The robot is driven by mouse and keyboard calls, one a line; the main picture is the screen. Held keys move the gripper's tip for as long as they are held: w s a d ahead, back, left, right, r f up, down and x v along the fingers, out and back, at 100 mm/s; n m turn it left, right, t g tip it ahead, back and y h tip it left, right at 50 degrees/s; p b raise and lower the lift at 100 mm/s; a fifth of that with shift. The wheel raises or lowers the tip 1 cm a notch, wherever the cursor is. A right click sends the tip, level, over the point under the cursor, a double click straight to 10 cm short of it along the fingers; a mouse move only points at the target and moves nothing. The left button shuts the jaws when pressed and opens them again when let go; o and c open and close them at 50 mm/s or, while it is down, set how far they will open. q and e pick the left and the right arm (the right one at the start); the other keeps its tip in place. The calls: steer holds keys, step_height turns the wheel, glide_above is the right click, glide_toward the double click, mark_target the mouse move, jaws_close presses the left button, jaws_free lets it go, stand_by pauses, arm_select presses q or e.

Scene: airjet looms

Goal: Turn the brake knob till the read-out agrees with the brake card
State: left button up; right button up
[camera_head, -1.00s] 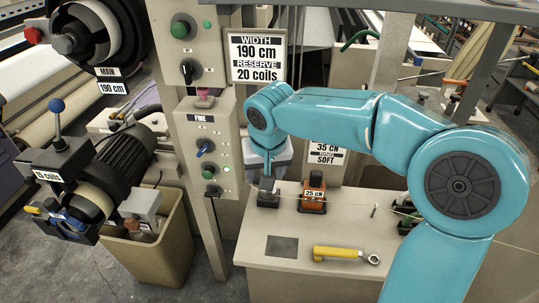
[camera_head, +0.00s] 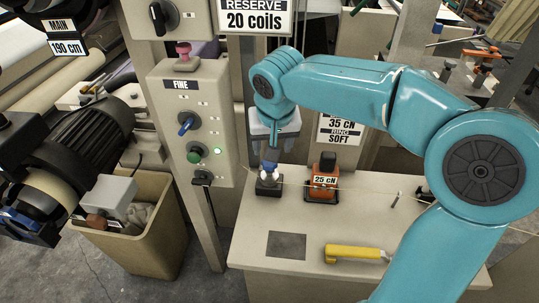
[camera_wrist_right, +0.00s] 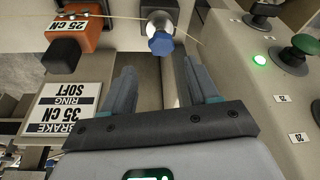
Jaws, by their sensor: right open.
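The orange brake (camera_head: 325,181) stands on the beige bench with a black knob (camera_head: 328,161) on top. Its plate reads 25 cN. The brake card (camera_head: 341,128) behind it reads 35 cN, ring soft; its word "brake" shows in the right wrist view (camera_wrist_right: 60,112). To the left of the brake, a blue-topped knob (camera_wrist_right: 160,43) sits on a dark base (camera_head: 269,186). My right gripper (camera_wrist_right: 159,67) is open and empty, its fingers pointing towards the blue-topped knob, which appears beyond them. The black knob (camera_wrist_right: 62,55) is outside the fingers. My left gripper is not in view.
A control post (camera_head: 190,125) with a blue switch and lit green lamp (camera_head: 217,151) stands left of the bench. A thin thread crosses above the bench. A yellow-handled tool (camera_head: 355,253) and dark square pad (camera_head: 286,246) lie at the front. A bin (camera_head: 150,235) stands left.

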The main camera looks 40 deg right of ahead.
mark_target(270, 164)
steer(key=b+x, duration=0.4)
steer(key=x, duration=0.2)
steer(key=shift+a+f, duration=0.1)
steer(key=shift+f, duration=0.3)
steer(key=shift+w+f, duration=0.15)
steer(key=shift+w, duration=0.05)
steer(key=shift+c, duration=0.9)
steer(key=c, duration=0.6)
